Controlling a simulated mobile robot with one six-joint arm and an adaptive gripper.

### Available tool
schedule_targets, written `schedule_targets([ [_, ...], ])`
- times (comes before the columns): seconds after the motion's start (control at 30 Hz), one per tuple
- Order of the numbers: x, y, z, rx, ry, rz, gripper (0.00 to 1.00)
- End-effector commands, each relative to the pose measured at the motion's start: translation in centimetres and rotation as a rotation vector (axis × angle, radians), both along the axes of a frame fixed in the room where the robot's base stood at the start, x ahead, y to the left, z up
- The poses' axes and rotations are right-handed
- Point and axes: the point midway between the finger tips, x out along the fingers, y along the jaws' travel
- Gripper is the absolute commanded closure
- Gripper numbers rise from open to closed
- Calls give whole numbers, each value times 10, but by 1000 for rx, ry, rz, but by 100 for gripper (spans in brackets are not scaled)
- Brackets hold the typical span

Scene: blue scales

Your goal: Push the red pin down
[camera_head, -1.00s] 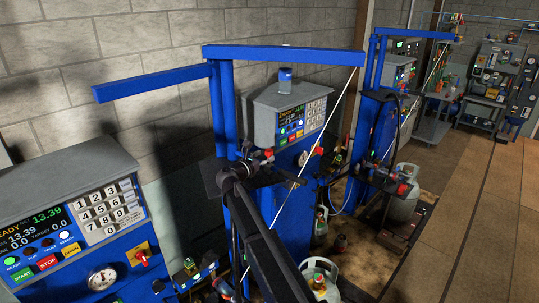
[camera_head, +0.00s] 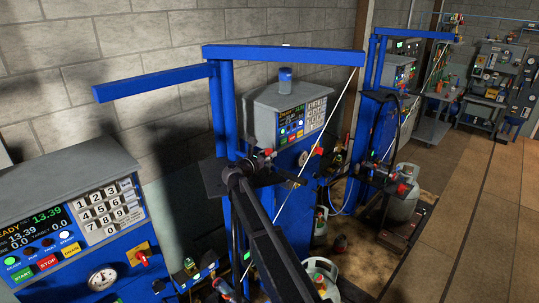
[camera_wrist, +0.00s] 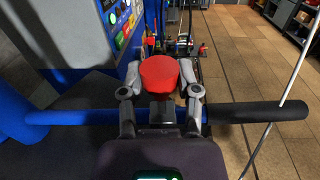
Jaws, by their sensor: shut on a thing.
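The red pin (camera_wrist: 160,73), with a wide rounded red top, stands between the two fingers of my gripper (camera_wrist: 160,90) in the wrist view. The fingers are shut on it from both sides, below the red top. A bar with a blue left part (camera_wrist: 75,117) and a black right end (camera_wrist: 262,112) crosses under the gripper. In the head view my gripper (camera_head: 245,170) is beside the middle blue filling station (camera_head: 240,215), in front of its panel. A small red part shows there; my arm partly hides the contact.
A grey control box (camera_head: 275,100) with a keypad is behind the gripper. A thin pale rod (camera_head: 318,135) slants down close by on the right. Gas cylinders (camera_head: 320,275) stand low near my arm. Open floor (camera_head: 490,210) lies to the right.

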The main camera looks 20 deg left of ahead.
Motion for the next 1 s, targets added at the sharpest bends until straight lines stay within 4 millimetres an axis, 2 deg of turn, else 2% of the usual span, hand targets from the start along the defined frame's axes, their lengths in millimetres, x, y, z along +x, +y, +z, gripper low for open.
schedule_targets([
  [0.17, 0, 0, -4, 0, -1, -1, 100],
  [0.5, 1, -1, -27, 0, -1, -2, 100],
  [0.87, 0, -2, -28, 3, 4, -3, 100],
  [0.9, 0, -2, -28, 3, 4, -4, 52],
  [1.0, 0, -2, -28, 3, 3, -3, 23],
])
